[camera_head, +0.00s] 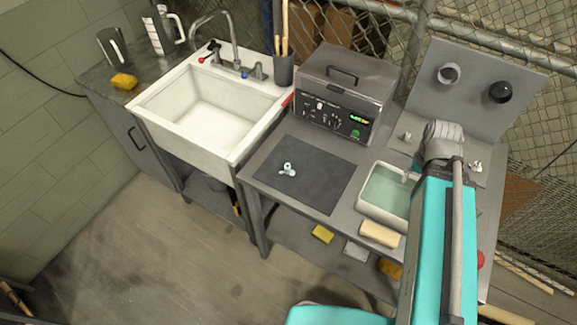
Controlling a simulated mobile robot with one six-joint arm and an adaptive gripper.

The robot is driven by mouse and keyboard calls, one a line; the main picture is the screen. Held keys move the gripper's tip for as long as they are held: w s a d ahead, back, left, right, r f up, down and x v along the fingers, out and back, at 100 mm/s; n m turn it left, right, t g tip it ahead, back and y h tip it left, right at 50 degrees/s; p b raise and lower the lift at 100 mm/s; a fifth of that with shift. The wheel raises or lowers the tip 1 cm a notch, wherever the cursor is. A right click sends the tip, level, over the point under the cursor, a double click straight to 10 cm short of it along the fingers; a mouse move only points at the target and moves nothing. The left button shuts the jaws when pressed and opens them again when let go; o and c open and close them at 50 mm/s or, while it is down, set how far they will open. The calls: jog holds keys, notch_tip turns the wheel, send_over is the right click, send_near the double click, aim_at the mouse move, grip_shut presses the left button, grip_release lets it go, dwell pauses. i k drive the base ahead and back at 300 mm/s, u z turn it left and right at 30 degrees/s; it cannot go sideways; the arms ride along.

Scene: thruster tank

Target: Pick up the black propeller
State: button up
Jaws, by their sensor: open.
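I cannot make out a black propeller for certain. A black round part (500,92) is mounted on the upright grey panel at the upper right; whether it holds a propeller is too small to tell. A pale, small propeller-like part (287,170) lies on the dark mat (318,190) on the bench. Small metallic parts stand by the panel's foot, one left (406,137) and one right (476,167) of my arm. My turquoise arm reaches up over the right side of the bench, ending in a grey ribbed part. My gripper's fingers do not show.
A water tank (372,212) with a tan sponge (380,234) at its front is partly hidden by my arm. A grey ultrasonic-type machine (343,95) stands behind the mat. A white sink (160,128) is at left. Most of the mat is clear.

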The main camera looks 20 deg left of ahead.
aim_at(287, 166)
jog(key=k, duration=0.45)
jog(key=u, duration=0.3)
jog(key=i, duration=0.5)
jog(key=u, duration=0.8)
